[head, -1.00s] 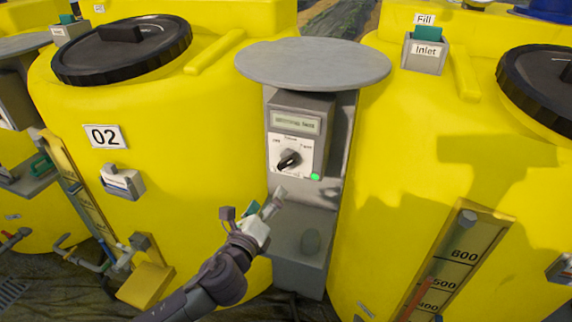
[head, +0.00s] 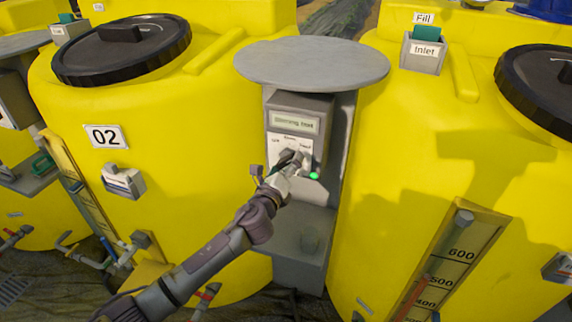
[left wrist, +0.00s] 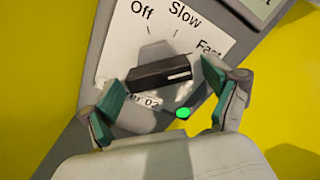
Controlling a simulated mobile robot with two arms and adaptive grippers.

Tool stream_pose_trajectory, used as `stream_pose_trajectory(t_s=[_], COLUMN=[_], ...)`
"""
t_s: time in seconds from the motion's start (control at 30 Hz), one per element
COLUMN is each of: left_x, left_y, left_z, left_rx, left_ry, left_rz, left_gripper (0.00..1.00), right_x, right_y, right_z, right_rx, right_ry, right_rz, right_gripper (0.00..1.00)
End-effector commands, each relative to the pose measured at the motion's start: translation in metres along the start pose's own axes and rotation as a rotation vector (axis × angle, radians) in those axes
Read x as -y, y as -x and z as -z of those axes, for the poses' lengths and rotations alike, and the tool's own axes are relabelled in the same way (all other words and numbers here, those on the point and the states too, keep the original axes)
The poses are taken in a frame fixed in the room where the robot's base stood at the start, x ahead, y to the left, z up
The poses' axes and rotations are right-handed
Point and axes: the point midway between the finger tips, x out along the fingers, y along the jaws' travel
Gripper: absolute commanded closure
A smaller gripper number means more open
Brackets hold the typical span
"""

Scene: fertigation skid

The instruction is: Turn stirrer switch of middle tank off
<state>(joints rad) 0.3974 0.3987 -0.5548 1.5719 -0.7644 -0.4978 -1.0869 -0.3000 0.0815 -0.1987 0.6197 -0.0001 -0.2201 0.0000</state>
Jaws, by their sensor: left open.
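The stirrer control box (head: 299,122) of tank 02 is mounted on a grey post. Its black rotary knob (left wrist: 160,71) sits on a white dial plate (left wrist: 118,62) marked Off, Slow and Fast. A white mark on the knob's right end points right, toward the Fast side. A green light (left wrist: 182,113) glows just below the knob. My left gripper (left wrist: 162,92) is open, with one green-padded finger on each side of the knob; I cannot tell whether they touch it. In the head view my left gripper (head: 286,170) partly hides the knob. My right gripper is not in view.
Yellow tank 02 (head: 200,150) stands left of the post and another yellow tank (head: 400,160) stands right. A round grey plate (head: 312,64) overhangs the box. A grey ledge (head: 305,230) lies below it.

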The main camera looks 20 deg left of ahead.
Motion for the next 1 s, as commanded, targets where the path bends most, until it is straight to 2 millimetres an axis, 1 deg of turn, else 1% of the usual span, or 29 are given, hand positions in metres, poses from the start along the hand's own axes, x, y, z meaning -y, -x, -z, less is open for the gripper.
stream_pose_trajectory(t_s=[0.13,0.17,0.2,0.47,0.5,0.53,0.77,1.0], left_x=[0.0001,0.0001,0.0001,-0.0001,-0.0002,-0.0002,-0.0003,0.0001], left_y=[0.0001,0.0001,0.0001,0.0003,0.0003,0.0003,0.0004,0.0003], left_z=[0.0000,-0.0001,-0.0001,-0.0002,-0.0003,-0.0003,0.0000,0.0001], left_rx=[0.000,0.000,0.000,0.000,0.001,0.001,0.001,0.001], left_ry=[0.000,0.000,0.000,0.000,0.000,0.000,0.021,0.135], left_rz=[0.000,0.000,0.000,0.000,0.000,0.000,-0.001,-0.001], left_gripper=[0.11,0.13,0.20,0.63,0.70,0.72,0.72,0.72], right_x=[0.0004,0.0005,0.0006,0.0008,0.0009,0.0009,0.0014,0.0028], right_y=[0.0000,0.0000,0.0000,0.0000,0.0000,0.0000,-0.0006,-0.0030], right_z=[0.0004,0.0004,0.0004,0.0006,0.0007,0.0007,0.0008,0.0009], right_rx=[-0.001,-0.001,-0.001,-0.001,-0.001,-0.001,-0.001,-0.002], right_ry=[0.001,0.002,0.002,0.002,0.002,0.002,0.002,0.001], right_rz=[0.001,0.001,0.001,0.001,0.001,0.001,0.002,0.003], right_gripper=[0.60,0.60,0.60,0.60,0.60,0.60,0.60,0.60])
